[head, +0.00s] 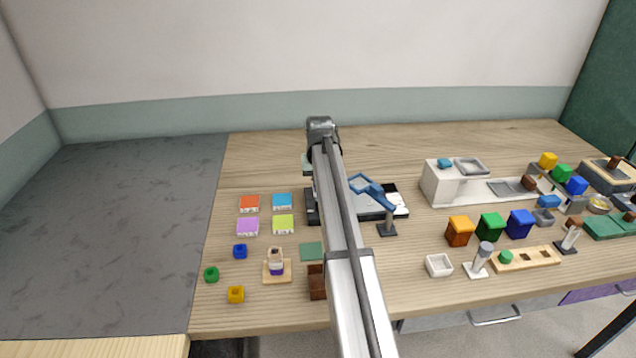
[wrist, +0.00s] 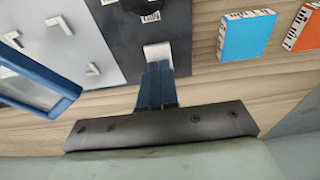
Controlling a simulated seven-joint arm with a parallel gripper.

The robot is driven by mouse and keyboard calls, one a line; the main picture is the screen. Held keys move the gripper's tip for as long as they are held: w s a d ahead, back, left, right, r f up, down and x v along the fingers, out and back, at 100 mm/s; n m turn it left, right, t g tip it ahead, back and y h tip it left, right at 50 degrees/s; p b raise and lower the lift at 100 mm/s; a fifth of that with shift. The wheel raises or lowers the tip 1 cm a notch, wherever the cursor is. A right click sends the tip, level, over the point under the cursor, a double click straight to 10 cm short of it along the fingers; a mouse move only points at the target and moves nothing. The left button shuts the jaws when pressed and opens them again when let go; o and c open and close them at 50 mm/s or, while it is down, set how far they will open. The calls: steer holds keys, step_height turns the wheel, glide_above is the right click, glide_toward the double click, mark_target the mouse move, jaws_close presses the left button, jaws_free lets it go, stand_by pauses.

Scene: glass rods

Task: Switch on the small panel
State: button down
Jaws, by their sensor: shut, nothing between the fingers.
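A flat board lies behind my arm in the head view. Its dark panel (head: 311,208) shows at the left, with a pale part to the right. In the wrist view the dark panel (wrist: 125,45) carries small black-and-white pieces (wrist: 149,16) at the top, whose setting I cannot tell. My gripper (wrist: 157,52) is shut and empty, its blue fingers together and pale tips over the dark panel's lower edge. I cannot tell whether they touch it. In the head view my arm hides the fingers.
A blue-framed magnifier (head: 371,188) on a stand is right of my arm; its frame (wrist: 65,100) is close at left in the wrist view. Coloured tiles, including a blue one (head: 282,201), lie left of the panel. A white station (head: 440,187) stands right. The back table is clear.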

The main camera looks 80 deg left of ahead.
steer(key=shift+d+f, duration=0.15)
steer(key=shift+d, duration=0.15)
step_height(320, 180, up, 14)
steer(key=d, duration=0.1)
steer(key=shift+d, duration=0.35)
steer(key=shift+a, duration=0.1)
steer(key=shift+a+r, duration=0.25)
steer(key=shift+a, duration=0.25)
steer(key=shift+f, duration=0.1)
steer(key=f, duration=0.4)
steer(key=a+f, duration=0.1)
steer(key=f, duration=0.3)
steer(key=a+f, duration=0.1)
steer(key=f, duration=0.4)
steer(key=shift+f, duration=0.1)
steer(key=shift+a+f, duration=0.1)
steer(key=shift+f, duration=0.15)
